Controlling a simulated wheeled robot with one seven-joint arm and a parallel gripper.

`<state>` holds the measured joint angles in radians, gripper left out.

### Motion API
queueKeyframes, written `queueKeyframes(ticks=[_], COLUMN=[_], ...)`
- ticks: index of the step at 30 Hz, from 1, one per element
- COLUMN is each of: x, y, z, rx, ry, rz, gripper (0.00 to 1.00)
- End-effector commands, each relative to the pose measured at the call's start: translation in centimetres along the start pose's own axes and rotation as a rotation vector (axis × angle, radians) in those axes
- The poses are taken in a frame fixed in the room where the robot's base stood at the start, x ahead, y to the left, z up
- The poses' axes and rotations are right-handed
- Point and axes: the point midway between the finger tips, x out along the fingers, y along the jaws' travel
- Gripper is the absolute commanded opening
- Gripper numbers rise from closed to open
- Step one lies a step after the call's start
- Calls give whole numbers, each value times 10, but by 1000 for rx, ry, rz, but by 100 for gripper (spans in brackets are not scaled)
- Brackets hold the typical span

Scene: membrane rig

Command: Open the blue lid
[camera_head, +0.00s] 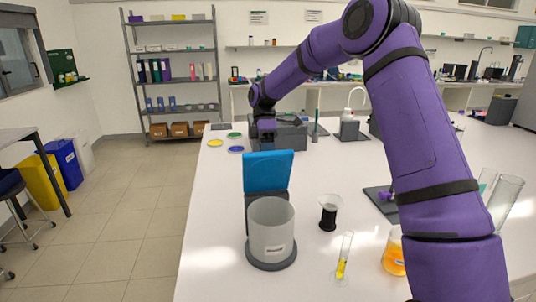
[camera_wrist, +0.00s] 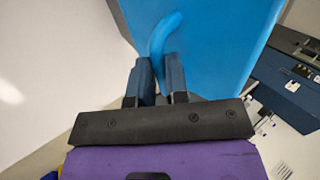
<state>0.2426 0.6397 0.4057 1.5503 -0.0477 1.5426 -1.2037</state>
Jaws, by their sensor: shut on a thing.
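The blue lid (camera_head: 268,171) stands close to upright behind a pale grey cylindrical vessel (camera_head: 270,235), whose top is uncovered. A dark post (camera_head: 283,190) rises behind the vessel, below the lid. In the wrist view the blue lid (camera_wrist: 215,40) fills the upper middle. My gripper (camera_wrist: 160,72) is shut on its curved blue handle (camera_wrist: 160,35). In the head view my gripper (camera_head: 267,142) is behind the lid's top edge, and its fingertips are hidden there.
Coloured discs (camera_head: 215,142) lie near the table's left edge. A dark grey instrument (camera_head: 291,134) sits behind my gripper. The table left of the vessel is clear.

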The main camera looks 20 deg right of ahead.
Motion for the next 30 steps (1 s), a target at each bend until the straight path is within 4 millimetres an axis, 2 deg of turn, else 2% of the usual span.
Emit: queueKeyframes(ticks=[6, 7, 9, 10, 20, 23, 30], x=[5, 5, 4, 4, -2, -12, -56], y=[3, 3, 2, 2, 1, 2, 2], z=[2, 2, 2, 1, 1, 0, 1], rx=[1, 1, 1, 1, 1, 1, 1], ry=[-2, -2, -2, -2, -1, 0, 0], rz=[-5, -5, -4, -4, -1, 1, 0], gripper=[0, 22, 38, 40, 40, 40, 40])
